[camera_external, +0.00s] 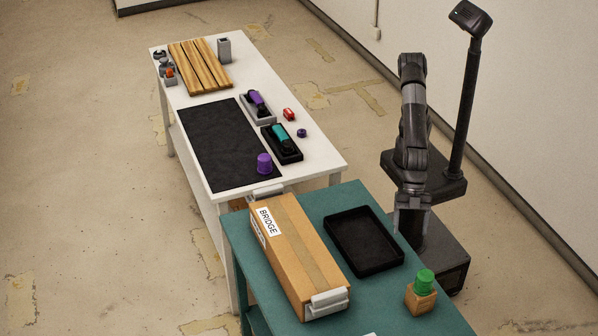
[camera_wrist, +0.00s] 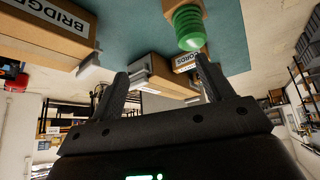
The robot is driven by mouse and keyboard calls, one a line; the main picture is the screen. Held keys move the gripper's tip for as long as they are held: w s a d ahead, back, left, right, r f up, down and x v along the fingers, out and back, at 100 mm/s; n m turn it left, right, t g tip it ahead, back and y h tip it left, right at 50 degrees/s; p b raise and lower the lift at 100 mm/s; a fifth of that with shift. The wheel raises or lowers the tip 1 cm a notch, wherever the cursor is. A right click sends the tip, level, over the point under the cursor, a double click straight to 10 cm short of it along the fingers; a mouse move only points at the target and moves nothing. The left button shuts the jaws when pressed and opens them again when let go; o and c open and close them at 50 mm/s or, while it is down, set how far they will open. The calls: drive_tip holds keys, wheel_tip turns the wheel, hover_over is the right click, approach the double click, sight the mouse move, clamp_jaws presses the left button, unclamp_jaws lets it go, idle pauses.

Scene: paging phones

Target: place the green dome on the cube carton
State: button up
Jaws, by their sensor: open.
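The green dome (camera_external: 424,281) sits upright on a small brown block-like holder (camera_external: 420,299) at the right of the teal table. In the wrist view the dome (camera_wrist: 188,28) looks ribbed and the holder (camera_wrist: 183,7) shows at the top edge. My gripper (camera_external: 411,226) is open and empty, above and behind the dome near the table's right edge. Its fingers (camera_wrist: 161,68) are apart from the dome. A carton labelled "CORDS" (camera_wrist: 187,62) shows beyond the fingers; I cannot tell whether it is the cube carton.
A long carton labelled "BRIDGE" (camera_external: 290,252) and an empty black tray (camera_external: 363,241) occupy the teal table. The white table (camera_external: 318,151) holds a purple dome (camera_external: 264,163), a dark mat (camera_external: 225,140), phones in trays and a slatted wooden board (camera_external: 200,66).

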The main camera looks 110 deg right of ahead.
drive_tip(key=w+d+r+m+t+h, duration=0.1)
drive_tip(key=w+d+r+m+h, duration=0.2)
drive_tip(key=d, duration=1.3)
drive_tip(key=d+r+m+t, duration=0.25)
drive_tip(key=d+r, duration=0.25)
drive_tip(key=d, duration=1.1)
drive_tip(key=s+d+f+m+h, duration=0.1)
drive_tip(key=s+d+f+m, duration=0.1)
drive_tip(key=s+d, duration=0.6)
drive_tip(key=s+d+f+m+h, duration=0.1)
drive_tip(key=s+d+m, duration=0.4)
drive_tip(key=d, duration=1.2)
drive_tip(key=s+g, duration=0.1)
drive_tip(key=s, duration=0.2)
drive_tip(key=shift+s+d+f+h, duration=0.15)
drive_tip(key=shift+s+f+h, duration=0.15)
drive_tip(key=shift+s+f, duration=0.1)
drive_tip(key=shift+m, duration=0.25)
